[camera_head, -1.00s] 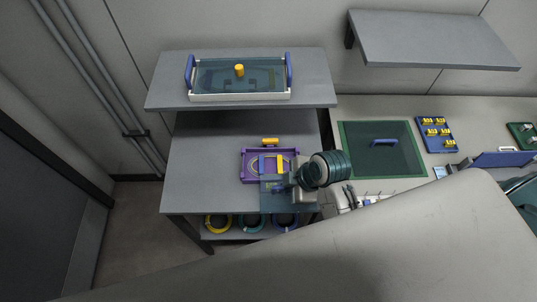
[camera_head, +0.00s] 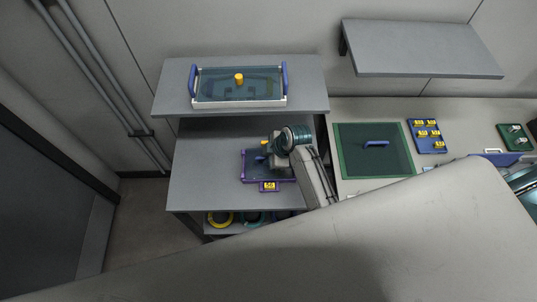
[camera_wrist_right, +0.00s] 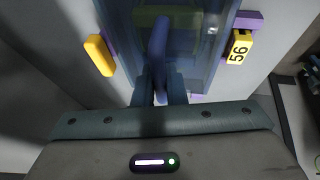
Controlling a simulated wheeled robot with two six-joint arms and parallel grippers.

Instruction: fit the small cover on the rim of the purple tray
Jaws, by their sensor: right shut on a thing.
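The purple tray (camera_head: 243,168) sits on the grey table, with a yellow tag marked 56 (camera_head: 269,186) on its front side. The small cover, a see-through blue-tinted plate with a blue handle, lies across the tray in the head view. In the right wrist view the cover (camera_wrist_right: 198,55) fills the upper middle, with purple tray parts (camera_wrist_right: 248,20) at its edge. My right gripper (camera_wrist_right: 160,88) is shut on the cover's blue handle (camera_wrist_right: 160,45). I cannot tell whether the cover touches the rim or hovers just above it. My left gripper is not in view.
A white tray with a tinted lid and yellow knob (camera_head: 239,78) stands on the raised shelf behind. Coloured coils (camera_head: 220,219) lie on the shelf below. The table is clear left of the tray.

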